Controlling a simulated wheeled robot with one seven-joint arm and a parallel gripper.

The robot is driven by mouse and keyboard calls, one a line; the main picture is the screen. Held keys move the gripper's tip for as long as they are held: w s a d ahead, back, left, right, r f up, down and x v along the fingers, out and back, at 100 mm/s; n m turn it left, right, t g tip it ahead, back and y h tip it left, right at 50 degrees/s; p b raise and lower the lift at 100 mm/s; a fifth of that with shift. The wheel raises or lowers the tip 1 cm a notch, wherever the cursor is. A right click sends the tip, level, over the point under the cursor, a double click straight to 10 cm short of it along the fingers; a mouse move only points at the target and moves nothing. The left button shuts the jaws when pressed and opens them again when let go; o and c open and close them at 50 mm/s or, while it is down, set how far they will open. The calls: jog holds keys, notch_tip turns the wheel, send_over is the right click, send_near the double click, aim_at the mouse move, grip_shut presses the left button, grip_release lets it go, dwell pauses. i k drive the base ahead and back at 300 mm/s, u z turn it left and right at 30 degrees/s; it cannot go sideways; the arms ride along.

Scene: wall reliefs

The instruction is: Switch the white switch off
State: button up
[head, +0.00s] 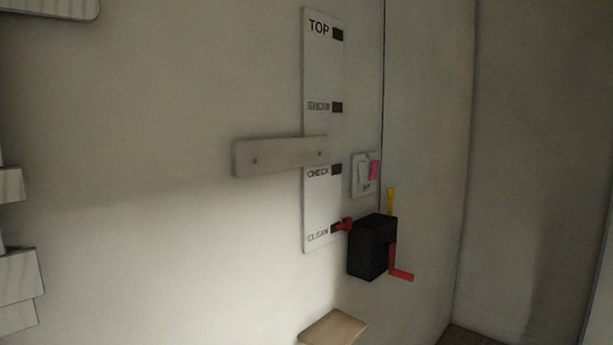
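A small pale plate (354,187) is fixed to the wall right of the tall labelled board. It bears a white piece (363,175), which looks like the white switch, and a pink piece (374,170) to its right. The plate is small and dim, so I cannot tell which way the white switch is set. My gripper is not in view.
A black box (368,250) with red and yellow levers sticks out below the plate. The tall board (318,75) reads TOP, CHECK and CLEAN, with a grey bar (270,157) across it. A wooden ledge (333,329) juts out below. A wall corner stands at right.

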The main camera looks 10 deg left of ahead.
aim_at(363, 174)
jog(key=u, duration=0.3)
jog(key=k, duration=1.3)
jog(key=z, duration=0.75)
jog(key=i, duration=1.65)
jog(key=u, duration=0.65)
jog(key=i, duration=0.5)
jog(key=u, duration=0.5)
